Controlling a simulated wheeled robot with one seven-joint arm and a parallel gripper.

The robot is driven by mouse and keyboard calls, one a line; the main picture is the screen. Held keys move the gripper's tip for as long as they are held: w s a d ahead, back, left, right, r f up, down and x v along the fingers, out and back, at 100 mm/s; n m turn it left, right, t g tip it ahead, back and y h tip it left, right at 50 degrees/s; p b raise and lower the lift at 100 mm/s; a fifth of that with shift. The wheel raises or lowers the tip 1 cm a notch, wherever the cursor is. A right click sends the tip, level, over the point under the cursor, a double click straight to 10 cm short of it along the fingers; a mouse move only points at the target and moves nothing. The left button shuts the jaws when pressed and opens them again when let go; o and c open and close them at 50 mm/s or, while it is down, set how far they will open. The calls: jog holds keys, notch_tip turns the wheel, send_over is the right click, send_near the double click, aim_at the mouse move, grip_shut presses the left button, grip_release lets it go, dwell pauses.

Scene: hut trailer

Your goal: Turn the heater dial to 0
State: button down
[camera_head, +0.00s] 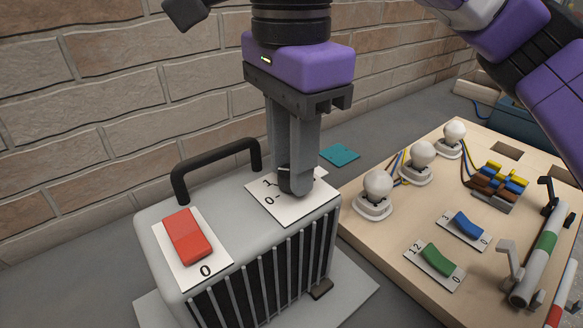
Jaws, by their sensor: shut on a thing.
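The heater (185,224) is a grey box with a black handle (214,169) and a dark slatted front. Its dial (284,183) is a small dark knob on a white plate (293,212) on the heater's top right. A "0" and another partly hidden digit show at the plate's left. My gripper (293,188) points down from above, its fingers shut on the dial. The fingers hide most of the dial, so I cannot tell where it points. A red rocker switch (188,236) sits on another white plate at the heater's top left, with a "0" at its near end.
A wooden board (385,243) stands to the right, with white bulbs (377,190), a green switch (438,259), a blue switch (468,224) and yellow-blue wiring blocks. A teal card (339,155) lies behind the heater. A brick wall is at the back left.

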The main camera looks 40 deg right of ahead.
jog(key=n+b, duration=0.1)
jog(key=n, duration=0.4)
jog(key=shift+n, duration=2.5)
jog(key=c, duration=1.1)
grip_release()
jog(key=shift+r+p, duration=0.55)
jog(key=shift+r, duration=3.35)
